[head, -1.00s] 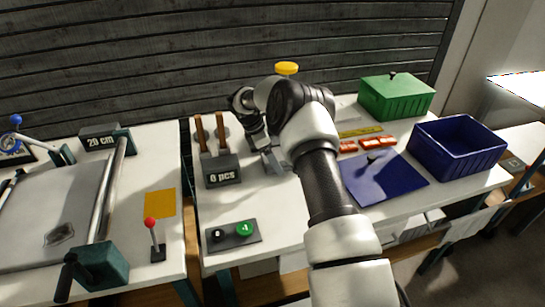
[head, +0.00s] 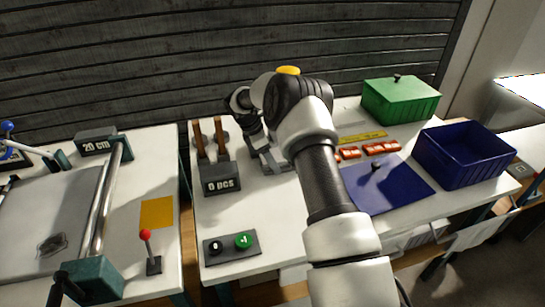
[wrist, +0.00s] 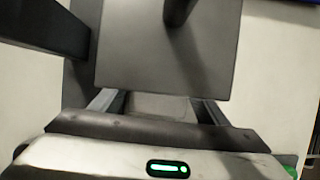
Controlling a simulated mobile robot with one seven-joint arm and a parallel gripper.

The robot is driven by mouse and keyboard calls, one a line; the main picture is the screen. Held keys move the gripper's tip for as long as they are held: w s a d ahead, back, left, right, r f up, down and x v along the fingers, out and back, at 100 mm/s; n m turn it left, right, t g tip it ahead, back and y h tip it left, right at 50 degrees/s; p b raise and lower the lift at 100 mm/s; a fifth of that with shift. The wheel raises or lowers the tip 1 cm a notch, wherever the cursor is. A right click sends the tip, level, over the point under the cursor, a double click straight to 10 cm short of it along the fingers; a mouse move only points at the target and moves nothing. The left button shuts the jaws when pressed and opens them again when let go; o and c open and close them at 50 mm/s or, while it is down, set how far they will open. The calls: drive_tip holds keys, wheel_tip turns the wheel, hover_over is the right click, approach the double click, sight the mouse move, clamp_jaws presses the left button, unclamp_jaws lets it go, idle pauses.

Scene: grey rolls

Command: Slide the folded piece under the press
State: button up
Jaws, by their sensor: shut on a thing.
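In the wrist view a flat grey press plate (wrist: 165,55) with a dark round post (wrist: 178,10) above it fills the upper middle. My gripper (wrist: 158,106) is in front of its near edge, with one finger on each side. Between the fingers lies a small pale grey piece (wrist: 160,106), which I take for the folded piece. Its far part is hidden by the plate, so I cannot tell how far under it reaches. In the head view my gripper (head: 268,160) is low over the table, partly hidden by my arm.
A "0 pcs" counter (head: 221,178) and wooden handles (head: 197,138) stand left of my gripper. A button box (head: 231,247) sits in front.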

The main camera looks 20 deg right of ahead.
drive_tip(key=shift+w+r, duration=0.1)
drive_tip(key=shift+w, duration=0.15)
drive_tip(key=o, duration=1.2)
drive_tip(key=shift+r, duration=0.15)
drive_tip(key=shift+w+r, duration=0.1)
drive_tip(key=p+v, duration=0.3)
drive_tip(key=v, duration=0.2)
drive_tip(key=shift+a+r+p, duration=0.15)
drive_tip(key=shift+r+p, duration=0.2)
drive_tip(key=shift+s+a+r+p, duration=0.15)
drive_tip(key=shift+a+r+p, duration=0.05)
drive_tip(key=shift+r+p, duration=0.15)
drive_tip(key=shift+s+a+r+p, duration=0.2)
drive_tip(key=shift+r, duration=0.2)
drive_tip(key=shift+s, duration=0.1)
